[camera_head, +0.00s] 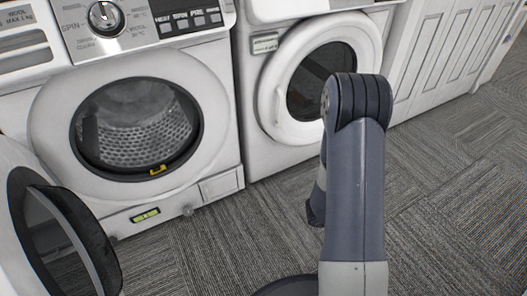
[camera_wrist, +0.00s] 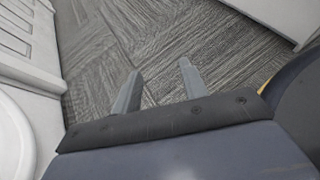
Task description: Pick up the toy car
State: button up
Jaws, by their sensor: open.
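I see no toy car that I can make out for certain in either view. A small yellow piece (camera_head: 157,170) sits at the lower rim of the left washer's round opening; I cannot tell what it is. My gripper (camera_wrist: 160,68) is open in the wrist view, its two grey fingers apart with only carpet beyond them. Nothing is between the fingers. In the head view my arm hides the gripper and part of the right machine.
The left washer (camera_head: 215,150) has its round door (camera_head: 95,240) swung open at the lower left. The right machine (camera_head: 255,170) has a white-ringed door. White panelled doors (camera_head: 450,50) stand at the right. Grey carpet (camera_head: 450,190) is clear at the right.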

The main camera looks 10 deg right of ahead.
aim_at(154, 171)
jog(key=u, duration=1.45)
jog(key=i+l+u, duration=0.15)
jog(key=u, duration=0.3)
jog(key=l+u, duration=0.25)
jog(key=u, duration=0.15)
jog(key=i+l+u, duration=0.1)
jog(key=l+u, duration=0.15)
jog(key=u, duration=0.2)
jog(key=l+u, duration=0.3)
jog(key=u, duration=0.15)
jog(key=l+u, duration=0.2)
jog(key=l, duration=0.55)
jog(key=k+l+u, duration=0.15)
jog(key=l, duration=0.6)
